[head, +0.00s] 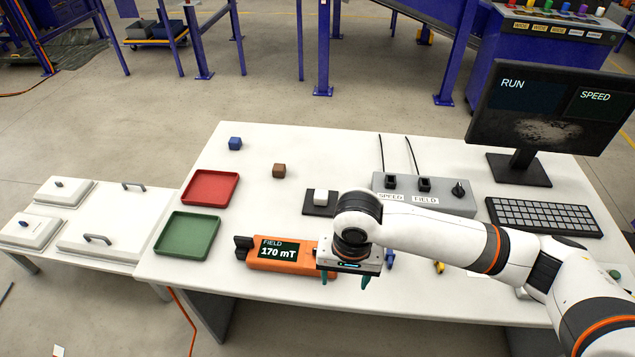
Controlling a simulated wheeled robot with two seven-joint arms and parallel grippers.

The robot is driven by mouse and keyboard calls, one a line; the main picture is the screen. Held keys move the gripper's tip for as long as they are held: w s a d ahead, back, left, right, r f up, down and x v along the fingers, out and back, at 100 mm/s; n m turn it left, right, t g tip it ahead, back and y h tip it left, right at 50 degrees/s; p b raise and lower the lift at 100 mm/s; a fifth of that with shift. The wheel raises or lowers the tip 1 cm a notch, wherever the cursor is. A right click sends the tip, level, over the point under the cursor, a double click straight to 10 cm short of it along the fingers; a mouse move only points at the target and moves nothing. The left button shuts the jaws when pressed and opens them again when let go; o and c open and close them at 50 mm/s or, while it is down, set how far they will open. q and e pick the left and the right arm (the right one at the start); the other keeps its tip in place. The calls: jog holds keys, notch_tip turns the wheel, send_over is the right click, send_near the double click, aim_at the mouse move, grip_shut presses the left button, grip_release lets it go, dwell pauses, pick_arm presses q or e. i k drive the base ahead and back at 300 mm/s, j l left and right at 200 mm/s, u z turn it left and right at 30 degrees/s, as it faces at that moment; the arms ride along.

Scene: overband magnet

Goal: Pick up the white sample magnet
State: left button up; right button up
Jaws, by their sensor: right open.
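My left gripper is not in view.
A red tray (210,203) and a green tray (204,255) lie at left. A grey control box (460,203), keyboard (540,218) and monitor (525,175) stand right.

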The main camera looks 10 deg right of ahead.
aim_at(320, 196)
jog(key=i, duration=1.1)
